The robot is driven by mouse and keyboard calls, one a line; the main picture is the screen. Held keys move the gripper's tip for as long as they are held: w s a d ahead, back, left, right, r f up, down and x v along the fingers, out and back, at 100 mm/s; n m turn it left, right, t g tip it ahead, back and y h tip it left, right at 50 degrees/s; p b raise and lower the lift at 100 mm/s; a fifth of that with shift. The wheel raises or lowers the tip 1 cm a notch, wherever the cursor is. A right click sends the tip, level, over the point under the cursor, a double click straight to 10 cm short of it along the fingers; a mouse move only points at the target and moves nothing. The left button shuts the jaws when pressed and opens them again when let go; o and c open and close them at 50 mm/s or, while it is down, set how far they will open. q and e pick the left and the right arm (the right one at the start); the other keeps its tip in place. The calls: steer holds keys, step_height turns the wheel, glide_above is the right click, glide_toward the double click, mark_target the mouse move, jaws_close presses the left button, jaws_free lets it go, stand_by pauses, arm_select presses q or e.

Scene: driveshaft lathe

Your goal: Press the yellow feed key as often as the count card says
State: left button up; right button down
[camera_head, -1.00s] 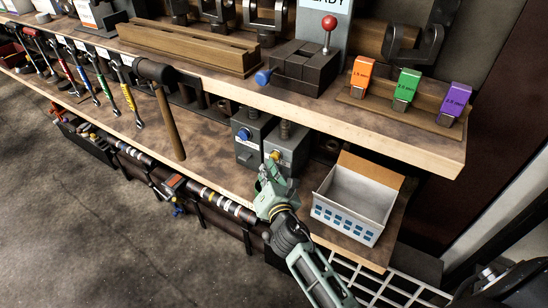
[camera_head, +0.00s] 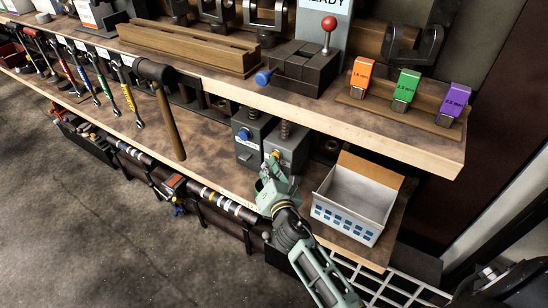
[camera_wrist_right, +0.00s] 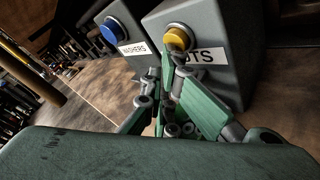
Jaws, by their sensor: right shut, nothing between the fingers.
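The yellow feed key (camera_head: 276,154) is on the front of a grey box (camera_head: 287,148), whose partly covered label ends in "TS" in the right wrist view. The key also shows in that view (camera_wrist_right: 177,39). My right gripper (camera_head: 273,163) is shut and empty, its fingertips right at the key's lower left. In the right wrist view the fingertips (camera_wrist_right: 168,62) overlap the key's lower edge; I cannot tell whether they touch or press it. I cannot make out a count card. My left gripper is not in view.
A grey box with a blue key (camera_head: 244,134), labelled "WASHERS", stands directly left. An open white carton (camera_head: 350,205) stands right of my right gripper. The upper shelf edge (camera_head: 340,128) overhangs behind. A hammer (camera_head: 168,115) hangs further left.

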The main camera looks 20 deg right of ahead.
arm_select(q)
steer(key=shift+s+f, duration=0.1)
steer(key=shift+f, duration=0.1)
arm_select(e)
steer(key=shift+w+d, duration=0.1)
steer(key=shift+d, duration=0.05)
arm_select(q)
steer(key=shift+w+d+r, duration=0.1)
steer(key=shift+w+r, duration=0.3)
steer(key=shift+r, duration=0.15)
arm_select(e)
steer(key=shift+s+a, duration=0.7)
steer(key=shift+a, duration=0.15)
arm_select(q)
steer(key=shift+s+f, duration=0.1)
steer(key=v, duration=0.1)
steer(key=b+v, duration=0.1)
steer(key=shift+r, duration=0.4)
arm_select(e)
steer(key=s+a, duration=0.1)
steer(key=a, duration=0.1)
steer(key=s+a, duration=0.2)
